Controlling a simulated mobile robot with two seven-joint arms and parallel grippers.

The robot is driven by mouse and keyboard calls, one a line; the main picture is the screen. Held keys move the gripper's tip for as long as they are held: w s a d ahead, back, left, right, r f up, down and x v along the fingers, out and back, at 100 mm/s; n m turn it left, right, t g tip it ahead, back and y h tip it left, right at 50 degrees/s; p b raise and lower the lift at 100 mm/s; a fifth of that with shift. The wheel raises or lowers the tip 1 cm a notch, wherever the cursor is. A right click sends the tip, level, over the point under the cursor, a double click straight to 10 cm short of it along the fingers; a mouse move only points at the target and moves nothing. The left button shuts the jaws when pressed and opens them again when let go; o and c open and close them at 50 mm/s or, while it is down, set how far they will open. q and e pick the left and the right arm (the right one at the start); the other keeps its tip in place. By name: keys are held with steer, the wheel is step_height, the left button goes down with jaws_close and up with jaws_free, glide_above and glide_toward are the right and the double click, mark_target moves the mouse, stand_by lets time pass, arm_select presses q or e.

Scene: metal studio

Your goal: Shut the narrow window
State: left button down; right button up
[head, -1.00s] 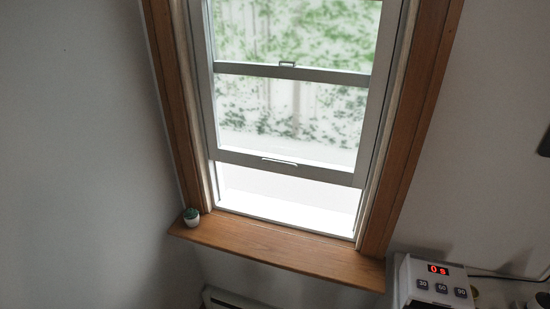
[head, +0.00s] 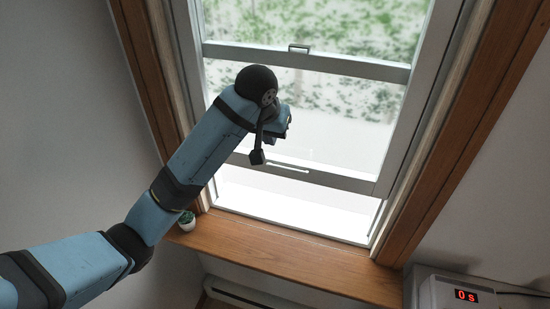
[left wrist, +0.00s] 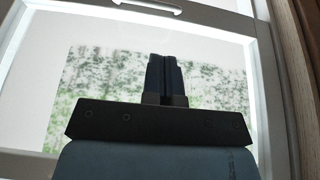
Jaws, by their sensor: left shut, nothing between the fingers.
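The narrow window (head: 330,178) is a grey sash window in a wooden frame. Its lower sash is raised, with a bright open gap (head: 295,208) between its bottom rail and the sill. A light handle (head: 288,167) sits on that bottom rail. The handle also shows at the top of the left wrist view (left wrist: 146,7). My left gripper (head: 288,122) is in front of the lower sash's glass, above the bottom rail. In the left wrist view its fingers (left wrist: 165,75) are together and empty. I cannot tell whether they touch the glass. My right gripper is in neither view.
A wooden sill (head: 290,262) runs below the window. A small potted plant (head: 187,221) stands at its left end, close to my left arm. A white device with a red display (head: 455,293) is at the lower right. A heater (head: 240,295) sits under the sill.

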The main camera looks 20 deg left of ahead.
arm_select(q)
steer(key=x, duration=1.2)
steer(key=shift+a+f, duration=0.3)
steer(key=shift+f, duration=0.05)
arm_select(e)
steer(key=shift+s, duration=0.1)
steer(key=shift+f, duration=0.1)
